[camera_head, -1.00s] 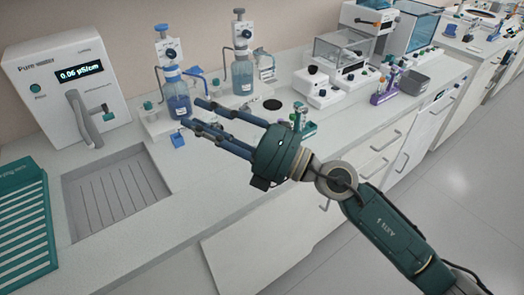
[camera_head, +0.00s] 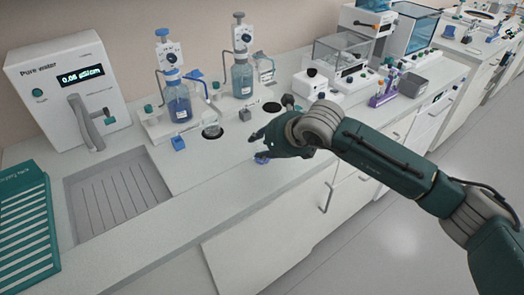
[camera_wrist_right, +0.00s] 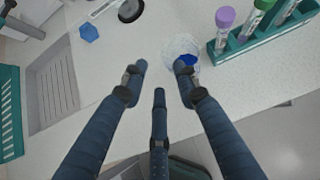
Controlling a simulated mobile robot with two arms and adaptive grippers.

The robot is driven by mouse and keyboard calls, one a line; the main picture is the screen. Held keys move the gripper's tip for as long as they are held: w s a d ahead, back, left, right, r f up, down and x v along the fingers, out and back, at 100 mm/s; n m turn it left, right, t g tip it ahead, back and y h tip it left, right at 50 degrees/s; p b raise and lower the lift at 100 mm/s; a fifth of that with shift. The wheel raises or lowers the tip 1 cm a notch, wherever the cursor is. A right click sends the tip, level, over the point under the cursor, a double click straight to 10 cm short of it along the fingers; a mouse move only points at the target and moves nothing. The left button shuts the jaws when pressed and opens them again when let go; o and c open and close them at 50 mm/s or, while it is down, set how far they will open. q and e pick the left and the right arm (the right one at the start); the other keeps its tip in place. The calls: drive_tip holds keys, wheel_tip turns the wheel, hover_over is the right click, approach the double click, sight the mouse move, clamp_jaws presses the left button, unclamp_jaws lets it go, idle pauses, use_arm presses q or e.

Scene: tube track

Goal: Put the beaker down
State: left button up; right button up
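A clear glass beaker with blue liquid (camera_wrist_right: 190,58) is in the right wrist view, over the pale bench top and partly hidden by a finger. My right gripper (camera_wrist_right: 160,72) has its fingers spread, and the beaker lies beyond the tip of its right-hand finger, not between the fingers. I cannot tell whether that fingertip touches it. In the head view my right gripper (camera_head: 262,146) is low over the bench, near its front edge. Only a small blue-purple patch (camera_head: 262,158) shows beneath it, perhaps the beaker. My left gripper is not in view.
Bench between sink and gripper is clear.

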drive_tip(key=p+x, duration=0.2)
drive_tip(key=x, duration=0.2)
drive_tip(key=shift+w, duration=0.25)
drive_tip(key=shift+w+a+f, duration=0.1)
drive_tip(key=shift+a+f, duration=0.05)
drive_tip(key=shift+f, duration=0.1)
clamp_jaws()
